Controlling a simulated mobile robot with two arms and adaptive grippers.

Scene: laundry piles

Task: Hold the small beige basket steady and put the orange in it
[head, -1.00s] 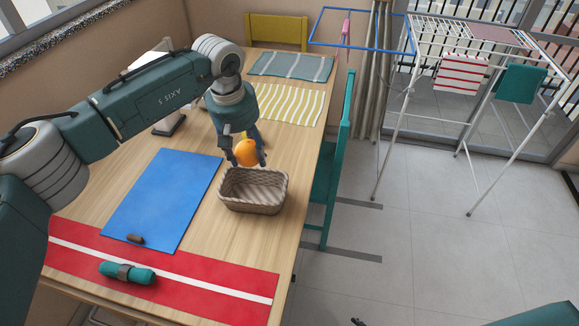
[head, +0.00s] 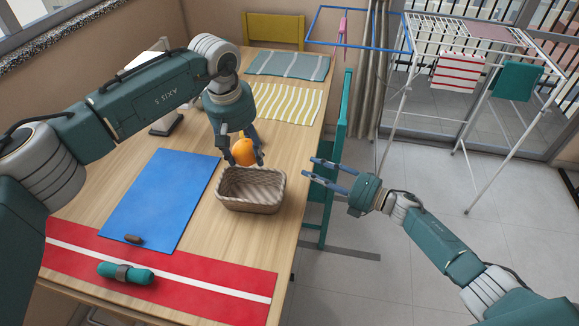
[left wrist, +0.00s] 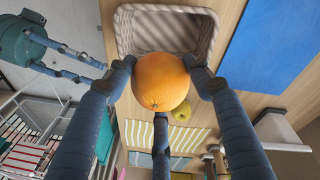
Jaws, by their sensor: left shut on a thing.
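The small beige basket (head: 252,204) stands upright on the table, and its rim also shows in the left wrist view (left wrist: 210,22). It looks empty. My left gripper (head: 245,158) is shut on the orange (head: 243,150) and holds it just behind the basket's far rim. In the left wrist view the orange (left wrist: 161,82) sits between the fingers, with the basket beyond it. My right gripper (head: 325,174) is open and empty, to the right of the basket and apart from it, beyond the table's right edge.
A blue mat (head: 160,200) lies left of the basket. A red mat with a white stripe (head: 200,289) is in front, with a teal roll (head: 126,272) on it. A teal chair (head: 337,150) stands at the right edge.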

